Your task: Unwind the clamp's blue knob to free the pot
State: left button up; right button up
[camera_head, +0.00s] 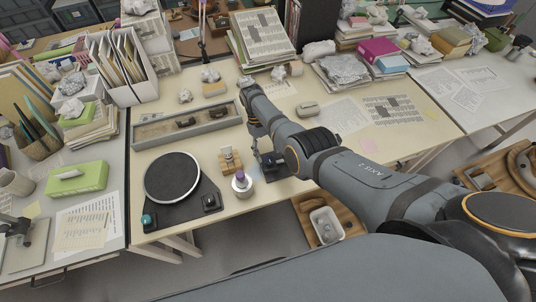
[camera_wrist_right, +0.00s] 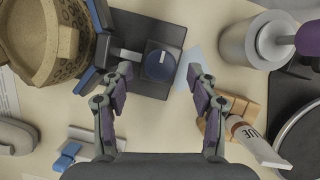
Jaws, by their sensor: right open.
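The clamp's blue knob (camera_wrist_right: 161,63) is round and dark blue with a pale mark, on a black base (camera_wrist_right: 152,25) in the right wrist view. The pot (camera_wrist_right: 42,45), tan with dark patterns, stands to its left. A blue clamp part (camera_wrist_right: 100,22) lies against the pot's side. My right gripper (camera_wrist_right: 159,72) is open, one finger on each side of the knob and nothing between them but the knob's area; contact cannot be told. In the head view my right gripper (camera_head: 261,148) is over the clamp's dark base (camera_head: 274,166), and my arm hides the pot. My left gripper is out of view.
A grey jar (camera_wrist_right: 245,42) with a purple-topped item is nearby. A black turntable (camera_head: 172,177) and a long tray (camera_head: 186,124) lie left of the clamp.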

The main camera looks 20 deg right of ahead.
jog(key=v, duration=1)
